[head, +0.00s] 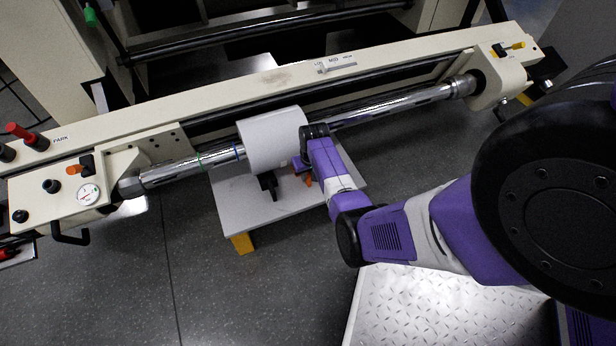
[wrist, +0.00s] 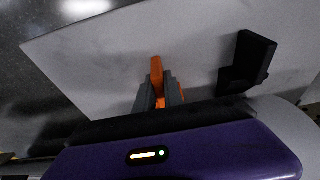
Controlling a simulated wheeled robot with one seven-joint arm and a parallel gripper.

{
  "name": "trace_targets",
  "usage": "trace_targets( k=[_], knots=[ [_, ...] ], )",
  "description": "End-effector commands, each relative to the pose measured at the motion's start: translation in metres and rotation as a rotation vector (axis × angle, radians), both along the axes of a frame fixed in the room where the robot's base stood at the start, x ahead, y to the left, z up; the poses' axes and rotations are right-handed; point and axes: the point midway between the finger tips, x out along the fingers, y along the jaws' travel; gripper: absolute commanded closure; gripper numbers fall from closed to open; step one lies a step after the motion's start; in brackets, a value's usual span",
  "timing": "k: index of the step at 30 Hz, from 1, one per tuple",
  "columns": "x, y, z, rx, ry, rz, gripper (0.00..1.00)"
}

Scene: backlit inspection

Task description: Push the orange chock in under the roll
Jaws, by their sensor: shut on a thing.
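The white roll (head: 268,141) sits on a chrome shaft (head: 190,165) above a low pale platform (head: 250,213). The orange chock (head: 308,181) shows as a small patch beside the roll's lower right side, mostly hidden by my arm. In the wrist view the orange chock (wrist: 156,68) stands up between the grey fingers of my gripper (wrist: 160,96), which is shut on it. The chock is over or on the platform; I cannot tell whether it touches the platform or the roll.
A black angled block (head: 268,185) stands on the platform below the roll; it also shows in the wrist view (wrist: 248,62), right of the chock. A cream machine beam (head: 240,92) runs behind the shaft. The platform's front left is bare.

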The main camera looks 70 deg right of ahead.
Motion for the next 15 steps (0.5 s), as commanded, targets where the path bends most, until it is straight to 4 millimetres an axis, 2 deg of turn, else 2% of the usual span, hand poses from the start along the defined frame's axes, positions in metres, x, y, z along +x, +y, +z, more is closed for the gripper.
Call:
trace_targets(
  k=[15],
  knots=[
    [0.0084,-0.0097,0.0000,-0.002,-0.001,0.000,1.00]
  ],
)
